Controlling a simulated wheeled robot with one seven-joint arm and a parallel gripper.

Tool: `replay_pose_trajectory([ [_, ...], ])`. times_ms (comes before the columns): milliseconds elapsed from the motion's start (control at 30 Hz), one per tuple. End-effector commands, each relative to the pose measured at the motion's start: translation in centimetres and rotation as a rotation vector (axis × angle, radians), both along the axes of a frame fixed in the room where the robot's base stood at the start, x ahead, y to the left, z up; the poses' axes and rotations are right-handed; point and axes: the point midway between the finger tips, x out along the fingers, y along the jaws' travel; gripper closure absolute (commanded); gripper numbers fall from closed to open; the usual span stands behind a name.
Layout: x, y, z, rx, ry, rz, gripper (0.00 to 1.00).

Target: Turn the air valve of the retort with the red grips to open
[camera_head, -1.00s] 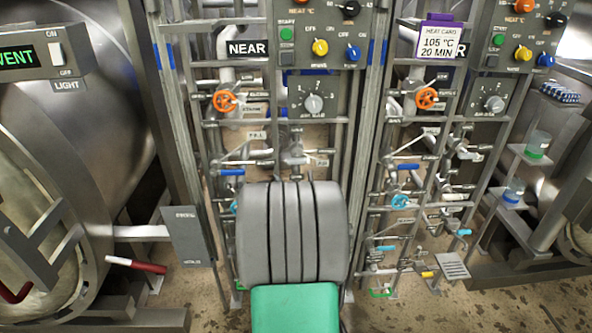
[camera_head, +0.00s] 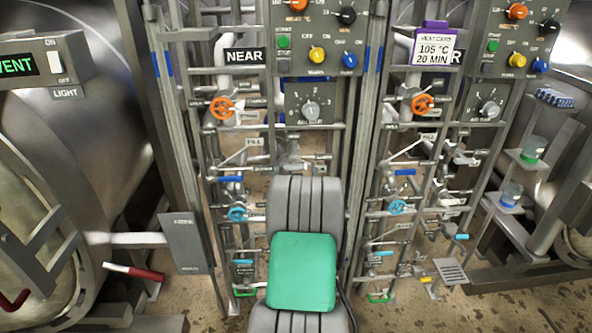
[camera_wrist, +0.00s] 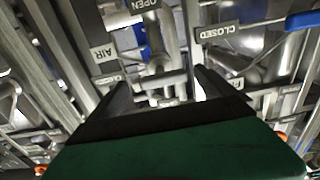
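The retort with the red grips (camera_head: 135,271) is the large steel vessel (camera_head: 95,130) at the left of the head view. Its neighbouring pipe rack carries a NEAR sign (camera_head: 245,55). In the wrist view an upside-down AIR plate (camera_wrist: 104,53) shows left of centre, with an OPEN plate (camera_wrist: 141,4) and a CLOSED plate (camera_wrist: 217,33) above. A blue handle part (camera_wrist: 140,36) lies between them; whether it is the air valve's lever I cannot tell. My gripper (camera_wrist: 160,82) is open, with pipework beyond its fingers and nothing visibly held. My arm hides it in the head view.
Orange wheels (camera_head: 223,107), light-blue wheels (camera_head: 237,214) and blue levers (camera_head: 231,179) crowd the rack. Another blue lever (camera_wrist: 304,20) is at the wrist view's upper right. A second rack (camera_head: 423,105) stands right. Metal uprights and pipes leave little room.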

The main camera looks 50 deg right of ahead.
Motion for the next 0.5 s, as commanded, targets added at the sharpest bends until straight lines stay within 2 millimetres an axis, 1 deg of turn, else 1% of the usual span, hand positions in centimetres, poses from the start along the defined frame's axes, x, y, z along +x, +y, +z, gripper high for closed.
replay_pose_trajectory([
  [33, -0.01, 0.01, -0.01, 0.0, 0.0, 0.0, 0.1],
  [67, -0.01, 0.01, -0.01, 0.0, 0.0, 0.0, 0.12],
  [500, -0.03, 0.02, 0.0, 0.0, 0.0, 0.0, 0.48],
])
